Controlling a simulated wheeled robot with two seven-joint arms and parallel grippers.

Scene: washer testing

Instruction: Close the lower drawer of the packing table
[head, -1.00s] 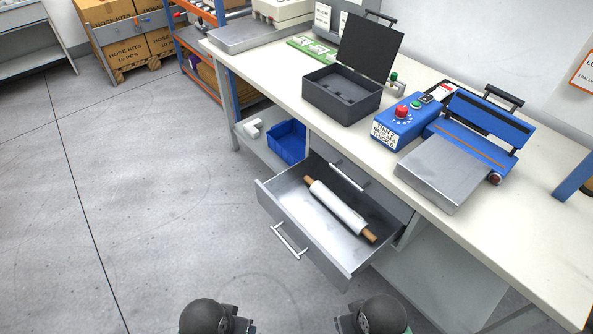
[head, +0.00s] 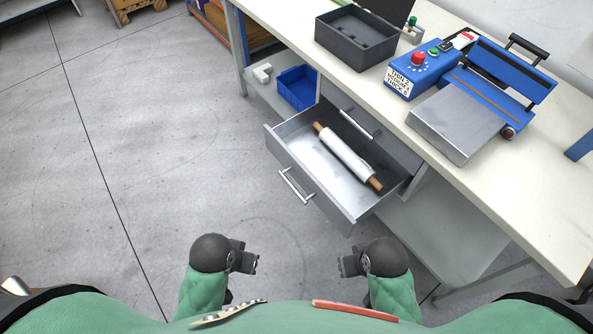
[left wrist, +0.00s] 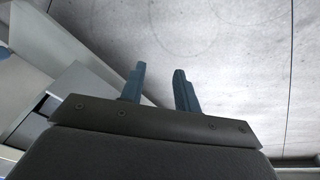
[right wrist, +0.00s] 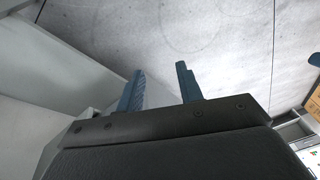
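The lower drawer (head: 334,207) of the packing table (head: 392,108) is pulled well out and holds a white roll with brown ends (head: 347,156). Its bar handle (head: 295,186) is on the front panel. The upper drawer, with its own handle (head: 357,125), is shut. My left gripper (head: 252,263) is in front of the drawer, low in the head view, apart from it. My right gripper (head: 345,265) is to its right, also apart from the drawer. The wrist views show the left fingers (left wrist: 159,84) and right fingers (right wrist: 160,82) spread with nothing between them.
A blue bin (head: 297,88) sits on the shelf left of the drawers. A dark open case (head: 356,38) and a blue sealing machine (head: 470,105) stand on the tabletop. The floor left of the drawer is clear.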

